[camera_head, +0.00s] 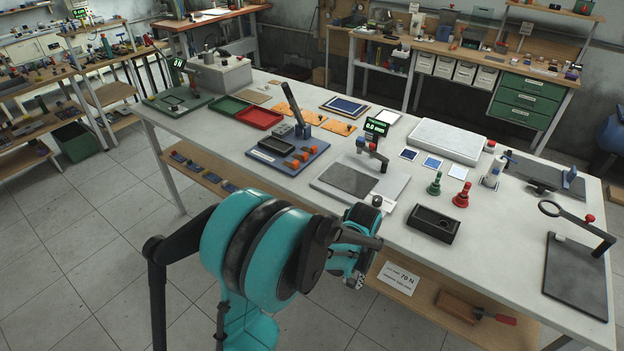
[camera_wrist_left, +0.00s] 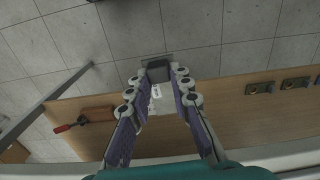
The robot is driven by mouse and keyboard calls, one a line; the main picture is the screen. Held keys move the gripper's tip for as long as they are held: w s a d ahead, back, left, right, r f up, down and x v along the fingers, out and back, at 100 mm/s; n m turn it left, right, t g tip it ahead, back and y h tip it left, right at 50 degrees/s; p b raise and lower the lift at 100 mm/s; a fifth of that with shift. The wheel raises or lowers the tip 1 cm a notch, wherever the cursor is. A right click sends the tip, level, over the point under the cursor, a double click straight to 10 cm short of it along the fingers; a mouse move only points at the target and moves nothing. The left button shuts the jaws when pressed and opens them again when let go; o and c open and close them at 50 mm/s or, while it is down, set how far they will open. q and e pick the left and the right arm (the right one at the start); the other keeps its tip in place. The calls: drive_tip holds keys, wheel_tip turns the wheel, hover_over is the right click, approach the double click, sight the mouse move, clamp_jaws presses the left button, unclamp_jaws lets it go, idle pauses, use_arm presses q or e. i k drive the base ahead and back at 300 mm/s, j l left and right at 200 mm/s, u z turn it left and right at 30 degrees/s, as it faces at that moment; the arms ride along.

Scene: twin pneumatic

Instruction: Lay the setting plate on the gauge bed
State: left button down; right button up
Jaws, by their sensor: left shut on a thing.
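My left gripper (camera_head: 357,268) hangs in front of the bench's near edge, partly hidden by my own arm. In the left wrist view its two fingers (camera_wrist_left: 158,82) are closed on a small dark grey piece (camera_wrist_left: 158,71) at their tips, likely the setting plate. This piece cannot be made out in the head view. The likely gauge bed is a light grey base with a dark slab (camera_head: 349,180), beyond the gripper on the bench. My right gripper is in neither view.
A black tray (camera_head: 433,224) lies right of the base, near green (camera_head: 434,184) and red (camera_head: 461,195) stands. A blue board with orange pieces (camera_head: 287,155) lies to the left. A shelf (camera_head: 440,300) runs below the bench top. The floor in front is clear.

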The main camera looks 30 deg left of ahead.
sight(353, 181)
drive_tip(key=i+l+u, duration=0.15)
drive_tip(key=u, duration=0.25)
drive_tip(key=i+l+u, duration=0.3)
drive_tip(key=u, duration=0.15)
drive_tip(key=i+l+u, duration=0.2)
drive_tip(key=u, duration=0.2)
drive_tip(key=l, duration=0.1)
